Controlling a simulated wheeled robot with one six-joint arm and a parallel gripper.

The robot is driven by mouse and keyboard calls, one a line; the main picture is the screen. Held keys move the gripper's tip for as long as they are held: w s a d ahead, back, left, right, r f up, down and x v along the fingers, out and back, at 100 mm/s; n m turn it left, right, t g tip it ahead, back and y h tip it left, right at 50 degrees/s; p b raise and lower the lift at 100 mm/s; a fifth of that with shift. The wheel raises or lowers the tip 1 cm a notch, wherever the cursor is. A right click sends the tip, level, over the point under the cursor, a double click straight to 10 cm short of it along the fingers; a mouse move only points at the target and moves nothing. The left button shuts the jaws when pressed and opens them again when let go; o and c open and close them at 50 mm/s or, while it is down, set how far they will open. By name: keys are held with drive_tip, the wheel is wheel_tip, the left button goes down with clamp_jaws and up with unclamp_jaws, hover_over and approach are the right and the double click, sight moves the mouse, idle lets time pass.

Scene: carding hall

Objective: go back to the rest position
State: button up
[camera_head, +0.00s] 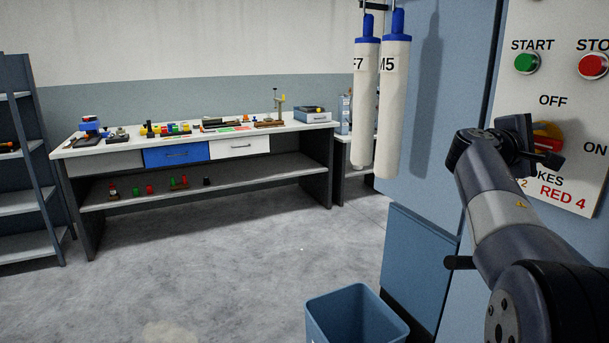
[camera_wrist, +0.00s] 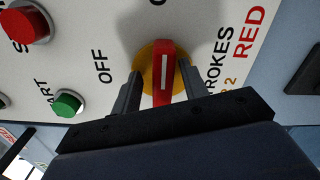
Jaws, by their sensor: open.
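My gripper (camera_head: 541,149) is at the control panel (camera_head: 575,55), in front of the rotary switch with a yellow base (camera_head: 547,130) and red handle. In the wrist view my gripper (camera_wrist: 160,88) is open, with one finger on each side of the red handle (camera_wrist: 164,72). I cannot tell whether either finger touches it. The handle's white line runs up and down in the wrist view, across the direction of the OFF label and toward a cut-off label at the top. In the head view my gripper partly hides the switch. My arm reaches in from the lower right.
A green START button (camera_head: 526,62) and a red STOP button (camera_head: 593,66) sit above the switch. Two white cylinders (camera_head: 393,105) hang left of the panel. A blue bin (camera_head: 355,315) stands below. A workbench (camera_head: 100,151) is at the back; the floor before it is clear.

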drive_tip(key=shift+r+n+p, duration=0.3)
drive_tip(key=shift+n+p, duration=0.3)
drive_tip(key=shift+n, duration=0.2)
drive_tip(key=shift+a+f+n+p, duration=0.1)
drive_tip(key=shift+n+p, duration=0.2)
drive_tip(key=shift+n, duration=0.2)
drive_tip(key=shift+w+f, duration=0.1)
